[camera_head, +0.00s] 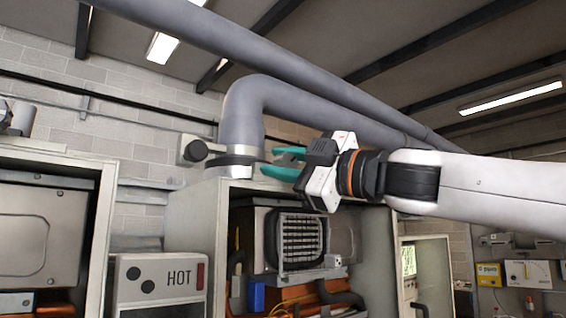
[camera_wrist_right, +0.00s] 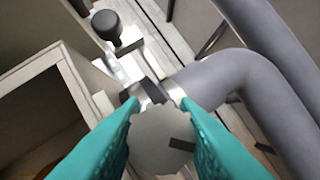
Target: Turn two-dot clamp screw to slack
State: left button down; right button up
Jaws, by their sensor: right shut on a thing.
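The clamp (camera_head: 236,161) wraps the lower end of the bent grey pipe above the open heater cabinet. A box with two black dots and the word HOT (camera_head: 160,283) stands below it to the left. My right gripper (camera_head: 277,163), with teal fingers, is beside the clamp at its right. In the right wrist view the clamp screw's round, notched grey head (camera_wrist_right: 160,138) sits between the teal fingers (camera_wrist_right: 162,135), which are shut on it. A dark mark lies on the right of its face. The screw is mostly hidden in the head view. My left gripper is not in view.
A black knob (camera_head: 195,150) on a bracket sticks out left of the clamp; it also shows in the right wrist view (camera_wrist_right: 107,25). The bent grey pipe (camera_head: 240,110) rises close to my gripper. A second open cabinet (camera_head: 85,170) stands at the left.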

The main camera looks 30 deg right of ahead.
jog(key=n, duration=0.1)
jog(key=n+g, duration=0.1)
jog(key=n, duration=0.1)
jog(key=shift+a+n, duration=0.2)
jog(key=shift+n, duration=0.1)
dwell(1.0)
